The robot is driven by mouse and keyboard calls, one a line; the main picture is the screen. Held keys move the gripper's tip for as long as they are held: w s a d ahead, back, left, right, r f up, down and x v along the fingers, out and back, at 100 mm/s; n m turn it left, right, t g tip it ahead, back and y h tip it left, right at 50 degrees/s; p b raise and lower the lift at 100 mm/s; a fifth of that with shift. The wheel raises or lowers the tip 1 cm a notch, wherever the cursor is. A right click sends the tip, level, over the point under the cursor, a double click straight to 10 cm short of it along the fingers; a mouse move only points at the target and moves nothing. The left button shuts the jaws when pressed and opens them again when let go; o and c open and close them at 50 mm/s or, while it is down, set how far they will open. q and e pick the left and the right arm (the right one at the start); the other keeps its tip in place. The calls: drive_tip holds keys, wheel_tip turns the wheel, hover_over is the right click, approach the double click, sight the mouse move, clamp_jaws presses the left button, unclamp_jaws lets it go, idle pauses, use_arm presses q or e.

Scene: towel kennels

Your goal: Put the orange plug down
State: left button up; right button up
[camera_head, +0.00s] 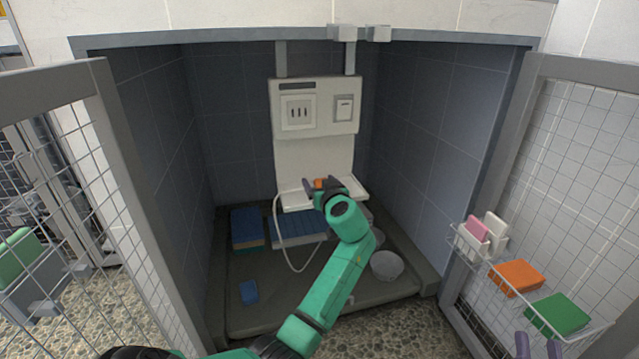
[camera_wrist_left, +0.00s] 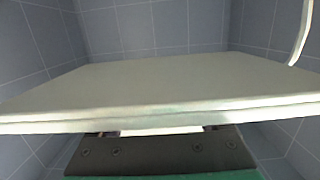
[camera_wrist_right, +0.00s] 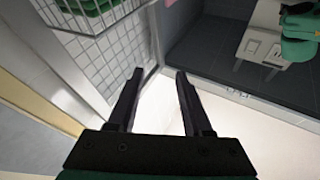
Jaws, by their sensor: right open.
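The small orange plug (camera_head: 320,184) shows at the front of a white shelf in the kennel, low on the back wall. My left gripper (camera_head: 321,186) reaches in there, with one grey-purple finger on each side of the plug. I cannot tell whether the fingers press on it. In the left wrist view a broad white plate (camera_wrist_left: 160,85) lies across the front of my gripper and hides the fingers and the plug. My right gripper (camera_wrist_right: 158,100) is open and empty, outside the kennel near the right mesh door; its fingertips also show in the head view (camera_head: 537,346).
A white panel (camera_head: 315,148) with a socket plate and switch rises above the shelf. A white cable (camera_head: 279,242) loops down at the left. Blue folded towels (camera_head: 247,228) and a white bowl (camera_head: 387,265) stand on the kennel floor. A wire basket (camera_head: 500,283) with cloths hangs on the right door.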

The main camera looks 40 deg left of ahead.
use_arm(q)
drive_tip(key=shift+r, duration=0.15)
drive_tip(key=shift+r+p, duration=0.4)
drive_tip(key=shift+p, duration=0.25)
drive_tip(key=p+v, duration=0.1)
drive_tip(key=v, duration=0.3)
drive_tip(key=shift+s+d, duration=0.1)
drive_tip(key=shift+d, duration=0.15)
drive_tip(key=shift+s+d+r, duration=0.1)
drive_tip(key=shift+s+d, duration=0.3)
drive_tip(key=shift+d, duration=0.1)
drive_tip(key=f+p+v, duration=0.1)
drive_tip(key=v, duration=0.5)
drive_tip(key=shift+r, duration=0.4)
use_arm(e)
drive_tip(key=s+a+f+g, duration=0.1)
drive_tip(key=s+f+g, duration=0.3)
drive_tip(key=f, duration=0.6)
drive_tip(key=s+f+g+h, duration=0.1)
drive_tip(key=s+f+g, duration=0.3)
drive_tip(key=s+f, duration=0.4)
wheel_tip(320, 180, down, 3)
drive_tip(key=shift+s+a+f+m, duration=0.15)
drive_tip(key=shift+s+a+m, duration=0.15)
drive_tip(key=shift+a+m, duration=0.1)
use_arm(q)
drive_tip(key=shift+s+d, duration=0.1)
use_arm(e)
drive_tip(key=shift+d, duration=0.1)
